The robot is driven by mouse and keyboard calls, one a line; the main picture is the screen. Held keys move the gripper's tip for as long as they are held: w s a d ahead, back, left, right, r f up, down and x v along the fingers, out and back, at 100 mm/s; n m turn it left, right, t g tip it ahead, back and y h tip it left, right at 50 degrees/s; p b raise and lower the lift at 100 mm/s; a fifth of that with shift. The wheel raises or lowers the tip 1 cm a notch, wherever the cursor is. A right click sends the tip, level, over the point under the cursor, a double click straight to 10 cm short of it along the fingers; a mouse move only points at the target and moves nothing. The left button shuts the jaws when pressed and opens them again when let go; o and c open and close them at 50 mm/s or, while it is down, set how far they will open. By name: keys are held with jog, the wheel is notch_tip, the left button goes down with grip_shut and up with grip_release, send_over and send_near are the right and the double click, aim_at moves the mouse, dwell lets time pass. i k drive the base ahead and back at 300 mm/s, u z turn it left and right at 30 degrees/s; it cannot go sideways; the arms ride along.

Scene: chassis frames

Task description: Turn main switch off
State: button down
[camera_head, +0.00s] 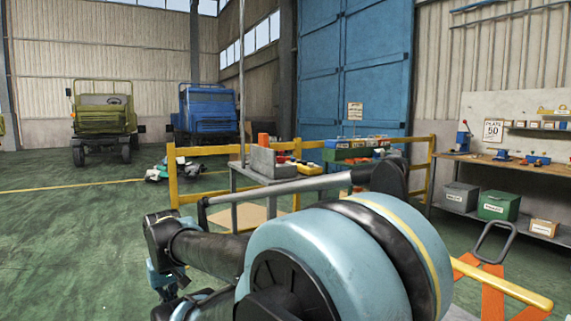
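I cannot make out a main switch in the head view. My own arm fills the lower middle of the view, with a large pale blue and black joint in front and a dark link reaching left, then bending down. I cannot make out the fingers of my gripper. My arm hides part of the floor and the lower part of the work area behind it.
A grey table (237,178) with tools and boxes stands behind my arm, near yellow railings (173,178). A workbench (520,166) with bins beneath is at right. An orange-legged item (492,290) stands right of my arm. Green floor (70,240) is open at left.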

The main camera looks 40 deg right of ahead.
aim_at(280, 159)
jog(key=z, duration=1.3)
jog(key=k, duration=1.2)
jog(key=u, duration=0.45)
jog(key=i, duration=1.75)
jog(key=z, duration=0.65)
